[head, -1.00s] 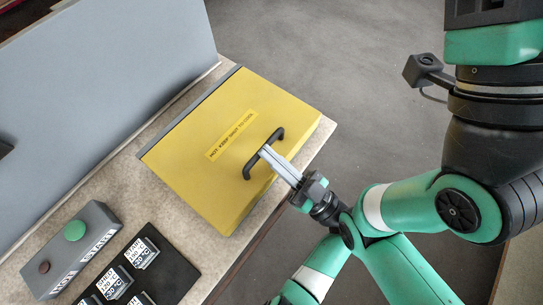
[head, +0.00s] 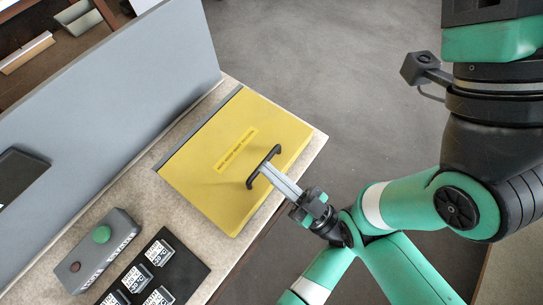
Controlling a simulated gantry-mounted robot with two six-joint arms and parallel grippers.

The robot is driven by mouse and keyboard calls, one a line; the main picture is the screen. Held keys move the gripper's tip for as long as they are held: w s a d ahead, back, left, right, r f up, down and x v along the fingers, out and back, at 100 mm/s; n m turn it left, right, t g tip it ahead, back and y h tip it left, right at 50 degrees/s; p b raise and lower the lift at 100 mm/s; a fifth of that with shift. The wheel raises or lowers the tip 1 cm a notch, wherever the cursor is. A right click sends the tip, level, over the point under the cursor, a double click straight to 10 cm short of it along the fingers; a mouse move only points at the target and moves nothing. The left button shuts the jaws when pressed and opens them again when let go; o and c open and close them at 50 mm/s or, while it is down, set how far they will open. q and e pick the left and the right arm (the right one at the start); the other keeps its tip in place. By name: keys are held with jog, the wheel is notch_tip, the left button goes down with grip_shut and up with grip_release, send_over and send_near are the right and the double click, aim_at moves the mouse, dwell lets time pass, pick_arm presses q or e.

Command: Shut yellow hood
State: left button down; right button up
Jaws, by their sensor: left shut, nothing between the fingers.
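The yellow hood (head: 212,188) lies low over the bench, with a label (head: 236,150) on its top. It looks closed or almost closed; I cannot tell whether a gap is left under its front edge. A black bar handle (head: 275,153) stands near the front edge. My left gripper (head: 265,170) is shut and empty, its fingertips at the middle of the handle, overlapping it in the picture. I cannot tell whether they touch it. My right gripper is not in view.
A grey panel (head: 120,120) stands behind the hood. A grey start box (head: 120,228) with a green button (head: 101,234) and a black tray (head: 190,262) of several labelled blocks sit at lower left on the speckled bench (head: 218,245). Open floor (head: 340,70) lies to the right.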

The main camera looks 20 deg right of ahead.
pick_arm(q)
jog(key=s+a+r+p, duration=0.1)
jog(key=s+r+p, duration=0.5)
jog(key=s+p, duration=0.5)
jog(key=shift+a+r, duration=0.25)
jog(key=shift+r, duration=0.05)
